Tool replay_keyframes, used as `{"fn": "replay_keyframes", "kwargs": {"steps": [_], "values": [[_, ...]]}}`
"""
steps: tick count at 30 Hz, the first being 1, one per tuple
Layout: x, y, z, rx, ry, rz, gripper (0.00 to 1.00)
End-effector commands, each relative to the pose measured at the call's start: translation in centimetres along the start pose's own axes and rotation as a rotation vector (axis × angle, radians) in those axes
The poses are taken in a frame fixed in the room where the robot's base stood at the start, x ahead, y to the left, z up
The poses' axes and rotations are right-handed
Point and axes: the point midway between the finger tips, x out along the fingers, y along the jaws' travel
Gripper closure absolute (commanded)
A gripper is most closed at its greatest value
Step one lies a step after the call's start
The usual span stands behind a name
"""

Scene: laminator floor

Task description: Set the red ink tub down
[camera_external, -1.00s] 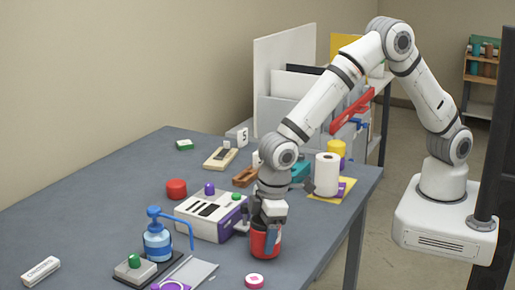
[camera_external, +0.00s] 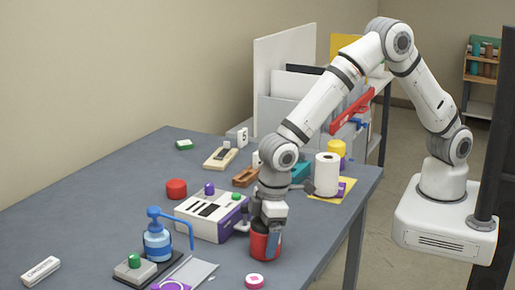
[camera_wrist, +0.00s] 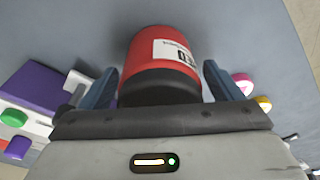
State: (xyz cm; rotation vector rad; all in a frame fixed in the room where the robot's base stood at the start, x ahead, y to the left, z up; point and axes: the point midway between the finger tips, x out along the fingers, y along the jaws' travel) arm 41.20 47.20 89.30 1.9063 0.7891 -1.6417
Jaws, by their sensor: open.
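The red ink tub (camera_external: 263,246) stands upright on the grey-blue table, in front of and to the right of the white and purple machine. In the wrist view the red ink tub (camera_wrist: 161,56) shows a white label and a dark end towards me. My gripper (camera_external: 266,232) is right above and around the tub in the external view. In the wrist view my gripper (camera_wrist: 160,85) has its two blue fingers apart, one on each side of the tub, with gaps visible between fingers and tub.
The white and purple machine (camera_external: 211,214) is close on the left. A pink and white round piece (camera_external: 254,281) lies just in front. A blue pump bottle (camera_external: 157,243) stands further left, and a paper roll (camera_external: 327,174) stands behind. The table's right edge is near.

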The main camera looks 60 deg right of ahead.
Motion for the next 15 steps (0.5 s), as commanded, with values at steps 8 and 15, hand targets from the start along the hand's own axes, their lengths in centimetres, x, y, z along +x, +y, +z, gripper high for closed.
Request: {"fn": "replay_keyframes", "kwargs": {"steps": [8,15], "values": [[-5.4,0.0,-0.1,0.000,0.008,-0.001,0.14],[-10.0,0.0,-0.1,0.000,0.005,-0.001,0.14]]}}
